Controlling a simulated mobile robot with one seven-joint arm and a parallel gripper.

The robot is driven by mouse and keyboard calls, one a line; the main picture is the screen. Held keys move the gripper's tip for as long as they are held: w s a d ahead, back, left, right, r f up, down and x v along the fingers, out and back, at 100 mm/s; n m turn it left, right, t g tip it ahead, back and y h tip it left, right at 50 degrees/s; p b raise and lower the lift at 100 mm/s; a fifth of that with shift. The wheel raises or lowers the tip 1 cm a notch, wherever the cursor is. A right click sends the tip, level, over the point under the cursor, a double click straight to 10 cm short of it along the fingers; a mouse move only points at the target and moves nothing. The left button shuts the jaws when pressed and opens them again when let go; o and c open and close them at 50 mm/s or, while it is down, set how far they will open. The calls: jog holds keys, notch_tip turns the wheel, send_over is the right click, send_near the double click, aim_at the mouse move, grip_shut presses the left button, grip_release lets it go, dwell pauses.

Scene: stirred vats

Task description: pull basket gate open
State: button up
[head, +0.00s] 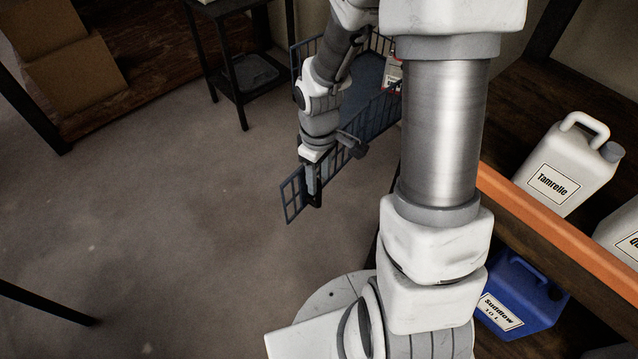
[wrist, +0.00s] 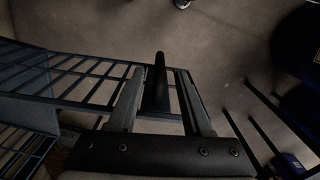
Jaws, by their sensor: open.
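The basket (head: 370,118) is a blue-grey wire cage with a solid floor, at upper centre in the head view and partly hidden by my arm. A barred panel, the gate (head: 292,198), shows at its near left end, sticking out past my gripper (head: 314,188). In the wrist view, my gripper (wrist: 160,100) is open, its two fingers either side of a dark upright bar (wrist: 157,80), probably the gate's handle. I cannot tell whether either finger touches it. The barred panel (wrist: 75,80) runs left from the fingers. The hinge is not clear.
A white jug (head: 565,170) labelled Tamrelle stands on the right shelf with an orange edge (head: 560,235); a blue jug (head: 520,300) is below. A dark stand (head: 240,75) and cardboard boxes (head: 65,70) are at upper left. The floor left of the gate is clear.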

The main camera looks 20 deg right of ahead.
notch_tip(320, 180, up, 11)
jog(key=p, duration=0.3)
jog(key=shift+r, duration=0.1)
jog(key=s+r+m+t+p, duration=0.2)
jog(key=s+r+p, duration=0.3)
jog(key=r, duration=0.8)
jog(key=s+a+r+m+t+p, duration=0.1)
jog(key=s+r+m+t+p, duration=0.2)
jog(key=s+r, duration=0.4)
notch_tip(320, 180, up, 8)
jog(key=shift+f+m+t+p, duration=0.2)
jog(key=shift+m+t+p, duration=0.1)
jog(key=shift+m+p, duration=0.75)
